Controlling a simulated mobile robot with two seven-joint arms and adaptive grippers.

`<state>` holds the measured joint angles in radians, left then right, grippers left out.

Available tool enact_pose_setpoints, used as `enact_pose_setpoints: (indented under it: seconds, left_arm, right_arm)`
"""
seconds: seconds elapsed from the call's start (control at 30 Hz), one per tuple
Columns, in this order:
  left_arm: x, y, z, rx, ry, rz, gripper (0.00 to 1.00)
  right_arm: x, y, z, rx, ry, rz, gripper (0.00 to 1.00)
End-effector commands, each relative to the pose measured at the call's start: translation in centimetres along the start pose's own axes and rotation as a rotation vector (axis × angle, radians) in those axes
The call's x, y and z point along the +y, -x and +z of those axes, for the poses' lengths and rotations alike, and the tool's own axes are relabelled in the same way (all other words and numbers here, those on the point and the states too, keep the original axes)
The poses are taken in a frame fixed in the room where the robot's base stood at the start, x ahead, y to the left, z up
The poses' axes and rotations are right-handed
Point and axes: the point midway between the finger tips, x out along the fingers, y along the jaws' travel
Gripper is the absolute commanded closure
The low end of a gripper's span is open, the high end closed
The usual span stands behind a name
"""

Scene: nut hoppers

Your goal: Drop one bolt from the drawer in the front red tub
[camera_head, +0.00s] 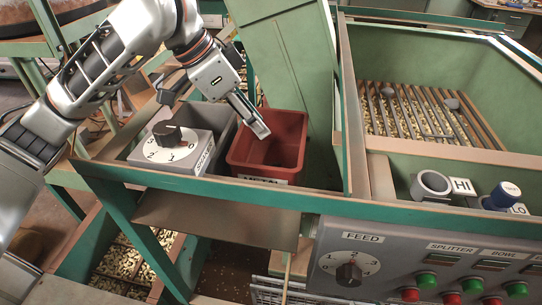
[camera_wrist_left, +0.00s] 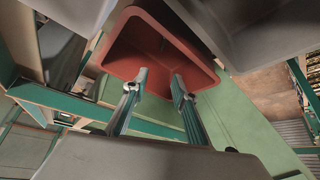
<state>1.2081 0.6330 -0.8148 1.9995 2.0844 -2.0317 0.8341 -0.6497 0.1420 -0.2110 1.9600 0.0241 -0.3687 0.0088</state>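The red tub (camera_head: 268,150) stands in the green frame near the middle of the head view, with a partly hidden label on its front. I see no bolt in it, though part of its inside is hidden. My left gripper (camera_head: 259,128) reaches in from the left, its fingertips over the tub's opening. In the left wrist view the two fingers (camera_wrist_left: 157,84) are apart with nothing visible between them, and the red tub (camera_wrist_left: 158,45) is just beyond them. No bolt or drawer can be made out clearly. My right gripper is not in view.
A grey dial box (camera_head: 178,150) stands left of the tub, close to my left arm. A green post (camera_head: 290,60) rises behind the tub. A barred hopper (camera_head: 425,115) is at right. The FEED control panel (camera_head: 365,262) is in front.

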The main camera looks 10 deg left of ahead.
Motion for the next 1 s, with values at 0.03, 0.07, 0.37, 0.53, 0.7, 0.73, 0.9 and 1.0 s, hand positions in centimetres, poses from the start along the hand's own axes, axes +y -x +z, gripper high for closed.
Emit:
enact_pose_setpoints:
  seconds: [0.03, 0.07, 0.37, 0.53, 0.7, 0.73, 0.9, 1.0]
  left_arm:
    - [-0.1, 1.0, 0.0, 0.002, 0.0, -0.006, 0.73]
    - [-0.2, 1.5, 0.0, 0.002, 0.0, -0.008, 0.73]
    - [-0.2, 7.2, 0.0, 0.001, 0.001, -0.007, 0.73]
    - [-0.1, 9.5, 0.0, 0.001, 0.001, -0.004, 0.73]
    - [0.0, 10.5, 0.0, 0.001, 0.001, -0.002, 0.73]
    - [0.0, 10.6, 0.0, 0.001, 0.001, -0.002, 0.73]
    - [0.0, 10.7, 0.0, 0.0, 0.001, -0.001, 0.73]
    - [0.0, 10.7, 0.0, 0.0, 0.001, -0.001, 0.73]
  right_arm:
    - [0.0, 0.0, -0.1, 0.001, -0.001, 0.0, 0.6]
    - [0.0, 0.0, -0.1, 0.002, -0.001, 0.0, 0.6]
    - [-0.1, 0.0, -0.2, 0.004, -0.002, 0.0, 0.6]
    - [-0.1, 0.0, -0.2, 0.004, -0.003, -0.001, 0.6]
    - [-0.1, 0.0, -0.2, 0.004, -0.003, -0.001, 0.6]
    - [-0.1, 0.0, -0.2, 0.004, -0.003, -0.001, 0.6]
    - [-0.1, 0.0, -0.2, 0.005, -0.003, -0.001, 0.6]
    - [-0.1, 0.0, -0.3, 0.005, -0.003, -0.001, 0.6]
